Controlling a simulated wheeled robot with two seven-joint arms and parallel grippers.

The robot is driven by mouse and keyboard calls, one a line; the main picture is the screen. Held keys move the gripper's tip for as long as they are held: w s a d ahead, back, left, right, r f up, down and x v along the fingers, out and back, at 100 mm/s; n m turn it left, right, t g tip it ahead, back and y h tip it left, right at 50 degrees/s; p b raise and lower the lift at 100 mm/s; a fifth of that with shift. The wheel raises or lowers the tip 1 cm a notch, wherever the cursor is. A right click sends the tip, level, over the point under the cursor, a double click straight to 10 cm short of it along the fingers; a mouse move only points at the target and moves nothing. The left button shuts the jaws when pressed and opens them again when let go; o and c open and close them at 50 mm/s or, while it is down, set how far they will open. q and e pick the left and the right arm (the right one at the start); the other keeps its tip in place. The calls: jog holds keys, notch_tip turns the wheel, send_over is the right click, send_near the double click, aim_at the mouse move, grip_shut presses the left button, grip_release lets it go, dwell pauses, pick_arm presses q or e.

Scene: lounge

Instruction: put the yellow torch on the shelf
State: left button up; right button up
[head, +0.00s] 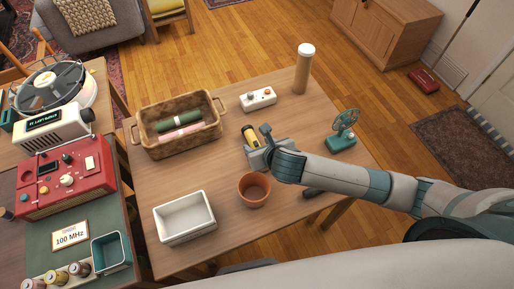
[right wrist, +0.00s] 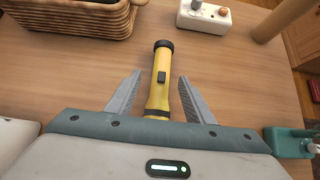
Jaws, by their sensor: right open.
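The yellow torch (head: 249,133) lies on the wooden table, with a black head and a black switch. In the right wrist view the torch (right wrist: 160,68) lies lengthwise between the two fingers, its head pointing away from the gripper. My right gripper (head: 257,141) is over the torch, open, with a gap on each side in the right wrist view (right wrist: 160,78). The near end of the torch is hidden by the gripper body. My left gripper is not in view. I cannot make out a shelf for certain in these views.
A wicker basket (head: 142,127) stands left, a white control box (head: 258,98) behind. A terracotta pot (head: 254,190) stands close in front of the gripper. A green fan (head: 343,130) is right, a white bin (head: 184,218) front left, a tall cylinder (head: 303,70) at the back.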

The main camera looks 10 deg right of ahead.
aim_at(256, 143)
jog(key=x, duration=0.3)
jog(key=shift+d, duration=0.15)
jog(key=shift+w+f, duration=0.35)
jog(key=shift+f, duration=0.1)
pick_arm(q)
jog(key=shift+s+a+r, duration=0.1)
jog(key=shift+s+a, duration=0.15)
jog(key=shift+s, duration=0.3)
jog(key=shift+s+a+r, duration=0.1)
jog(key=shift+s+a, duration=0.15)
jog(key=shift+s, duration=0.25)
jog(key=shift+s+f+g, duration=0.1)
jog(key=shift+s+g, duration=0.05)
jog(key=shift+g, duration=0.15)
pick_arm(e)
grip_shut()
